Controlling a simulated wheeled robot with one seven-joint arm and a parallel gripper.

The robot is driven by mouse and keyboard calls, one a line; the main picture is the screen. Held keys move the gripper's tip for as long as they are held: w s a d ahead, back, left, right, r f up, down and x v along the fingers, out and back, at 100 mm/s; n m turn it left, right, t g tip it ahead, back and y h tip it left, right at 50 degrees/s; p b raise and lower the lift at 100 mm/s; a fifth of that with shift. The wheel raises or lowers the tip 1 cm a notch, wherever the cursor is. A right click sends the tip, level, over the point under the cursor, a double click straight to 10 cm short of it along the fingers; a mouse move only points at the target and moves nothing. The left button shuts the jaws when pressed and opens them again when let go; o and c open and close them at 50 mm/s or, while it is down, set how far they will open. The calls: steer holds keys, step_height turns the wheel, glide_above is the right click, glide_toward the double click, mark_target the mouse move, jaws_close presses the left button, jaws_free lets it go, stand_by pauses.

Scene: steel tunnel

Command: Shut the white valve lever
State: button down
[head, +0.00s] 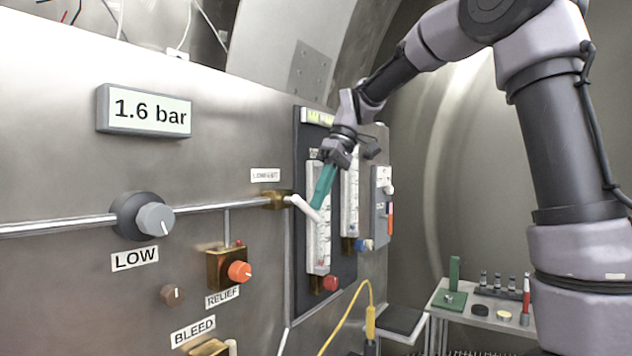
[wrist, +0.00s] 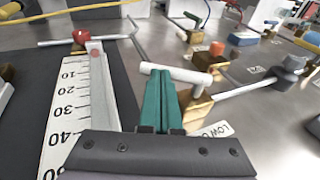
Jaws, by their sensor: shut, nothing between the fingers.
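The white valve lever (head: 304,207) sticks out from a brass valve body (head: 277,200) at the end of the steel pipe, in the middle of the head view. It slants down to the right there. In the wrist view the lever (wrist: 182,74) lies across the tips of my fingers, with the brass body (wrist: 198,103) to the right. My gripper (head: 318,203) has teal fingers, shut together with nothing between them. It also shows in the wrist view (wrist: 163,80). The fingertips are right beside the lever's free end; I cannot tell whether they touch it.
A dark panel with white scale gauges (head: 317,225) stands close beside the fingers. The pipe (head: 75,222) carries a grey LOW knob (head: 152,218). An orange relief knob (head: 240,271) sits below it. A yellow cable (head: 345,318) hangs lower. A small side table (head: 480,312) holds several items.

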mark_target(315, 219)
steer(key=shift+g+y, duration=0.5)
steer(key=shift+g, duration=0.1)
steer(key=f, duration=0.4)
steer(key=shift+s+a+f, duration=0.1)
steer(key=shift+s+a, duration=0.1)
steer(key=shift+s, duration=0.1)
steer(key=shift+s+a+f, duration=0.25)
steer(key=shift+s+f, duration=0.05)
steer(key=shift+s, duration=0.1)
steer(key=shift+s+a+f+m+g+y, duration=0.15)
steer(key=shift+s+a+f+g+y, duration=0.1)
steer(key=shift+g+y, duration=0.3)
steer(key=shift+s+a+f+m+g+y, duration=0.15)
steer(key=shift+f+g+y, duration=0.15)
steer(key=shift+g, duration=0.35)
